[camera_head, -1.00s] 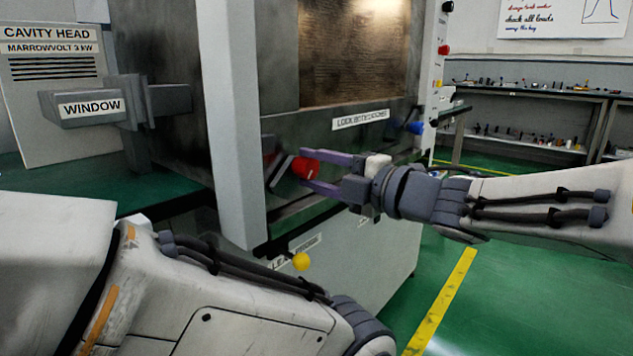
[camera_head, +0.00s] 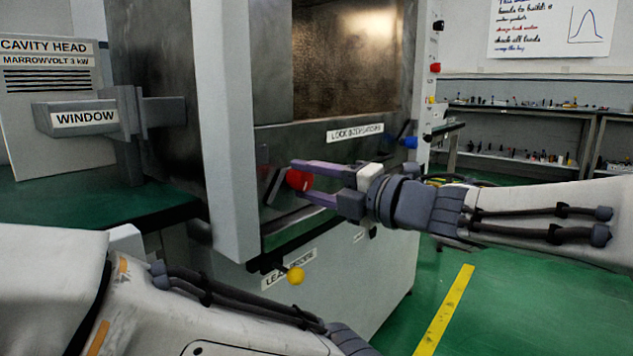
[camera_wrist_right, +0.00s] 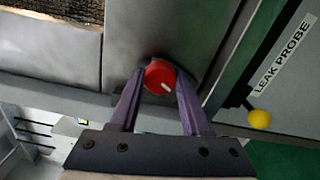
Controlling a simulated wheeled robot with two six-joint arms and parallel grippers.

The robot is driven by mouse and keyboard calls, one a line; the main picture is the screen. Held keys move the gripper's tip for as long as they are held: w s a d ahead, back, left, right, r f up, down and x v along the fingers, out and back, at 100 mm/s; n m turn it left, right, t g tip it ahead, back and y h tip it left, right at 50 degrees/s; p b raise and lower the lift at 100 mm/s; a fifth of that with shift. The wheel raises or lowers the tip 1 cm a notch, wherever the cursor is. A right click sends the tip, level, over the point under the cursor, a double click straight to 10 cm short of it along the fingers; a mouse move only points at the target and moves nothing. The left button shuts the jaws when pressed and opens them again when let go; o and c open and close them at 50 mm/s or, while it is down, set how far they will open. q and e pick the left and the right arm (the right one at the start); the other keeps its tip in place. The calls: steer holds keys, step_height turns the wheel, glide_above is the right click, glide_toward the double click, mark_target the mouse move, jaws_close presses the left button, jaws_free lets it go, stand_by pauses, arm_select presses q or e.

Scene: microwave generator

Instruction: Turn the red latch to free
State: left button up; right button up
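The red latch (camera_head: 299,180) is a round red knob on the dark lower front of the cabinet. In the right wrist view the red latch (camera_wrist_right: 160,74) shows a white mark on its face, toward the lower right. My right gripper (camera_head: 299,181) is open, with one purple finger above the latch and one below it in the head view. In the wrist view its fingertips (camera_wrist_right: 160,76) stand on either side of the knob, very close to it; I cannot tell whether they touch. My left gripper is out of view; only my left arm shows at lower left.
A yellow ball-ended lever (camera_head: 295,276) sticks out below the latch by the leak probe label (camera_head: 289,269). A pale upright post (camera_head: 225,130) stands left of the latch. A blue knob (camera_head: 409,142) is to the right. Green floor is open at lower right.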

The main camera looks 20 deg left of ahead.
steer(key=o, duration=0.4)
steer(key=shift+d, duration=0.1)
steer(key=p+v, duration=0.2)
steer(key=v, duration=0.8)
steer(key=shift+s+d+p, duration=0.1)
steer(key=shift+d+p, duration=0.05)
steer(key=shift+p, duration=0.25)
